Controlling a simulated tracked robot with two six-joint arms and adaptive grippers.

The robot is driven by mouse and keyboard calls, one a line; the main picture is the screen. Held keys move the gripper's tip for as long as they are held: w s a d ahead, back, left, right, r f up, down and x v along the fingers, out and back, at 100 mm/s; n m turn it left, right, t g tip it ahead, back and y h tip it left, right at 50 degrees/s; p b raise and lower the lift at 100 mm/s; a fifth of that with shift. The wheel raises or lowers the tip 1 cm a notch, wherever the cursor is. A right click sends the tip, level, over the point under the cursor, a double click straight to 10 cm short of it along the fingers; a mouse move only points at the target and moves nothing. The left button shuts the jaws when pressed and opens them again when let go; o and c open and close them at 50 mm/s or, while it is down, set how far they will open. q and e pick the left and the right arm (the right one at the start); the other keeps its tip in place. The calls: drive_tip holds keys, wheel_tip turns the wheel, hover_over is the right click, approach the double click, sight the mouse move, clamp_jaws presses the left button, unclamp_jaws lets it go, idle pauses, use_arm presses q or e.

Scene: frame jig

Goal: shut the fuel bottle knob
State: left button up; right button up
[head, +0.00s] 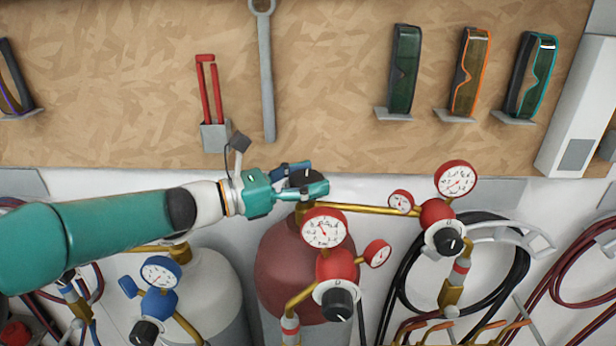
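The fuel bottle (285,262) is the dark red cylinder in the middle of the head view. Its dark knob (306,177) sits on top at the brass valve. My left gripper (308,181) reaches in from the left at knob height, one finger behind the knob and one in front. The knob fills most of the gap between the fingers. Whether both fingers press on it cannot be told. The near finger hides the lower part of the knob. My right gripper is not in view.
Red regulators with gauges (324,228) and (455,180) stand in front and to the right, joined by a brass pipe. A grey bottle (213,285) with a blue regulator (160,303) stands left. Black hoses (520,285) hang right. Tools and goggles hang on the board behind.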

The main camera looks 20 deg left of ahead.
use_arm(q)
drive_tip(key=o, duration=0.4)
drive_tip(key=shift+a, duration=0.1)
drive_tip(key=v, duration=1.2)
drive_tip(key=shift+f, duration=0.1)
